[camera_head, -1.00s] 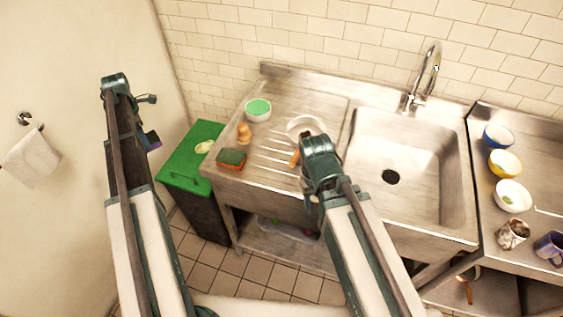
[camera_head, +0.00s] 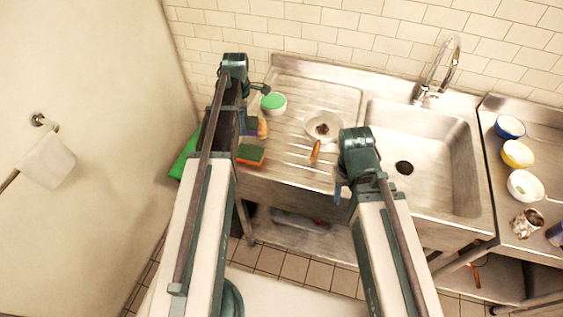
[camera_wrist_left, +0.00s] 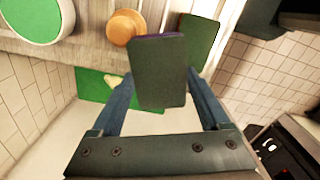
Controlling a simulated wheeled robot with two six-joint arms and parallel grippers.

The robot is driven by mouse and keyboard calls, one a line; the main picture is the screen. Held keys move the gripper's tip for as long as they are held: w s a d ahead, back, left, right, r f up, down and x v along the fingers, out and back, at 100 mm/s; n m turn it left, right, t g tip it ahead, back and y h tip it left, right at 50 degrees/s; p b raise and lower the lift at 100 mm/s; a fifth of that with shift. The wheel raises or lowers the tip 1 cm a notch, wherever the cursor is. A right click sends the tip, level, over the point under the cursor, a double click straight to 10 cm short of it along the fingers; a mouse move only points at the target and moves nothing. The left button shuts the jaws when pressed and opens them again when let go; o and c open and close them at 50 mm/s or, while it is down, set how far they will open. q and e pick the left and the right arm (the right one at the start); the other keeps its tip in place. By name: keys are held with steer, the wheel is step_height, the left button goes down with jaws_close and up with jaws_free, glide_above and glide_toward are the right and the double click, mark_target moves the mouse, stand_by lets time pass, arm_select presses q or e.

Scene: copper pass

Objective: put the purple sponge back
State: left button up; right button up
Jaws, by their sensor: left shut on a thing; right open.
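The purple sponge (camera_wrist_left: 159,74) has a dark green face and a purple edge. In the left wrist view it is between the two blue fingers of my left gripper (camera_wrist_left: 158,98), which is shut on it. In the head view my left gripper (camera_head: 249,125) is by the left end of the steel drainboard (camera_head: 285,155), and my arm largely hides the sponge there. A second sponge (camera_head: 251,154), orange with a green top, lies on the drainboard's front left; its green face shows in the left wrist view (camera_wrist_left: 199,42). My right gripper (camera_head: 346,190) is open and empty near the sink's front edge.
A green-topped round tub (camera_head: 273,104) and an orange-brown object (camera_head: 262,128) stand on the drainboard. A strainer (camera_head: 323,125) with a wooden handle lies further right, before the sink (camera_head: 420,145). Bowls (camera_head: 517,153) stand far right.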

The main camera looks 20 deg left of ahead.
arm_select(q)
steer(key=s+d+r+m+p, duration=0.1)
steer(key=s+d+m, duration=0.15)
steer(key=d, duration=0.45)
steer(key=s+d+r+m+p, duration=0.1)
steer(key=s+d, duration=0.2)
steer(key=d, duration=0.5)
steer(key=f+b, duration=1)
steer(key=shift+s+a+f+b, duration=0.1)
steer(key=shift+a+f+b, duration=0.2)
steer(key=shift+b, duration=0.1)
steer(key=shift+r, duration=0.2)
steer(key=shift+f, duration=0.15)
steer(key=o, duration=1)
steer(key=shift+o, duration=0.2)
